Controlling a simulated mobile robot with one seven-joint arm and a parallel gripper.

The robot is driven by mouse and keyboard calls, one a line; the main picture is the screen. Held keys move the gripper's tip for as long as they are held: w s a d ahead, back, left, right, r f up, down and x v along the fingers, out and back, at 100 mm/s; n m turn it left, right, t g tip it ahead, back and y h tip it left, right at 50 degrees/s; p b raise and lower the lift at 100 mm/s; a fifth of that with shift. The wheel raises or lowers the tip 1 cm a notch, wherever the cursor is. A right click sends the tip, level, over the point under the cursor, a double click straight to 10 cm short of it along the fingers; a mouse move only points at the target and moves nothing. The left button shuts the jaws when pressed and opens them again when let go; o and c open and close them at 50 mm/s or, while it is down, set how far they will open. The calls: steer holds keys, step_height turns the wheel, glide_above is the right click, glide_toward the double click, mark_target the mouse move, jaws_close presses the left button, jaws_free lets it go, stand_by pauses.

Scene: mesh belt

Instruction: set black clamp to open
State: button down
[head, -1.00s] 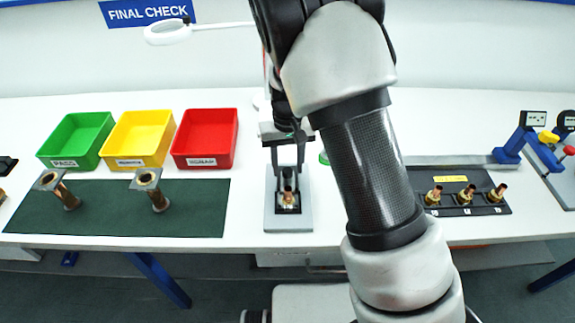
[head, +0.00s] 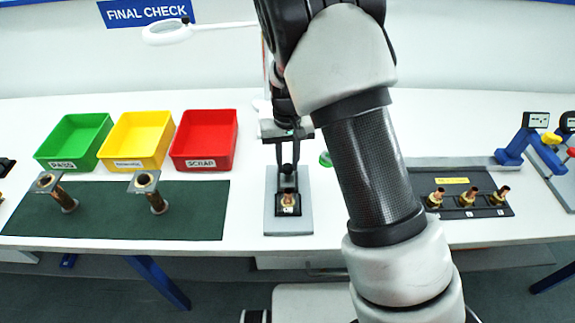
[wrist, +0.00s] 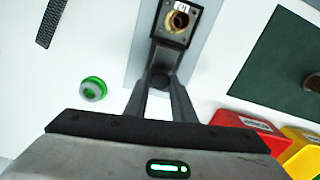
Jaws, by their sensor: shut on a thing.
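The black clamp (head: 287,171) stands on a grey base plate (head: 299,224) near the middle of the table, with its black handle upright. A brass fitting (head: 288,199) sits in the black square holder at the front of the plate. My gripper (head: 287,163) points down and is shut on the clamp's handle. In the wrist view, my gripper (wrist: 160,84) has both fingers closing around the dark knob, with the holder and brass fitting (wrist: 177,20) beyond it. The fingers hide part of the clamp's handle.
Green (head: 110,127), yellow (head: 170,127) and red (head: 236,127) bins stand at the back left. Two flanged tubes are on the dark green mat (head: 110,225). A black tray (head: 480,211) with three brass fittings is at the right. A green round button (wrist: 92,89) is beside the plate.

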mark_target(288, 165)
steer(key=shift+w, duration=0.4)
steer(key=c, duration=1.5)
jaws_free()
steer(key=shift+s, duration=0.1)
step_height(288, 165, up, 18)
steer(key=shift+f, duration=0.2)
